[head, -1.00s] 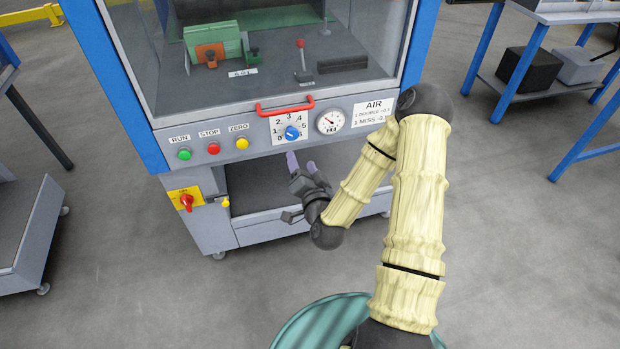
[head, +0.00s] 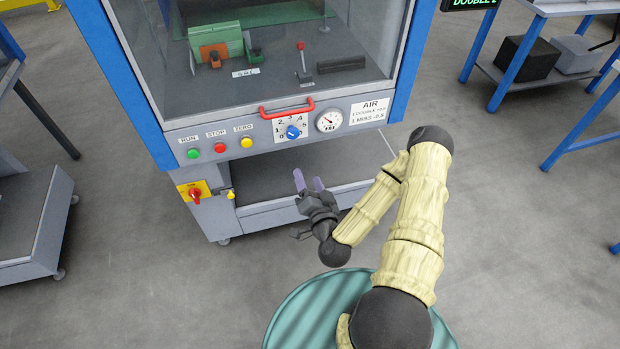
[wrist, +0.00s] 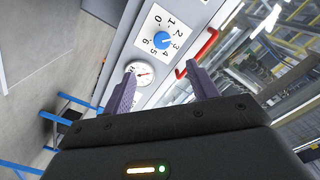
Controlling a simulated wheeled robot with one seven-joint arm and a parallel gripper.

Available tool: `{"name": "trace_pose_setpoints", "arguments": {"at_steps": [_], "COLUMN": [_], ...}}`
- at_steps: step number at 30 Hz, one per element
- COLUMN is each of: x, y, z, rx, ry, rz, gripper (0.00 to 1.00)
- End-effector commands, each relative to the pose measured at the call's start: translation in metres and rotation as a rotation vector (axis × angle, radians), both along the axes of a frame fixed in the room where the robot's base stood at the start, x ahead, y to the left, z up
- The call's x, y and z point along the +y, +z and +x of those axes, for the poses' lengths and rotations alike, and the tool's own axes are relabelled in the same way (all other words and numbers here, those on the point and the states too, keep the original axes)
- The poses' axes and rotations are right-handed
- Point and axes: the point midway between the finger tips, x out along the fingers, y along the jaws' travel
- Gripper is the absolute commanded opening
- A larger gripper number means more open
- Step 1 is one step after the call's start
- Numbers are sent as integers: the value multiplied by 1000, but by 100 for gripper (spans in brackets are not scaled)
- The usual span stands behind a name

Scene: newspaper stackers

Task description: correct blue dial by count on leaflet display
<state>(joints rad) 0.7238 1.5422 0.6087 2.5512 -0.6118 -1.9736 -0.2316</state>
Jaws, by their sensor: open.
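The blue dial (head: 293,132) sits on a white numbered plate on the machine's front panel, below the red handle. It also shows in the wrist view (wrist: 161,40), beyond my fingertips; I cannot read its setting surely. My gripper (head: 309,181) is open and empty, below and in front of the panel, apart from the dial. In the wrist view its two purple fingers (wrist: 160,76) are spread, with the gauge beside the left one. A dark display (head: 472,4) with green letters starting "DOUBLE" is partly cut off at the top right.
A round gauge (head: 329,121) and a white AIR label (head: 369,111) lie right of the dial. The red handle (head: 286,109) juts out above it. Green, red and yellow buttons (head: 246,142) are to the left. Open floor surrounds the machine; a blue-legged table (head: 505,60) stands right.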

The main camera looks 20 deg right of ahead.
Motion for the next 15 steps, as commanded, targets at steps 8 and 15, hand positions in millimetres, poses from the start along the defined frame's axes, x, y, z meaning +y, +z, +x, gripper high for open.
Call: {"name": "trace_pose_setpoints", "arguments": {"at_steps": [8,15], "x": [0,0], "y": [4,3], "z": [-7,-7], "rx": [-8,-10], "ry": [-7,-6], "rz": [3,1], "gripper": [59,59]}}
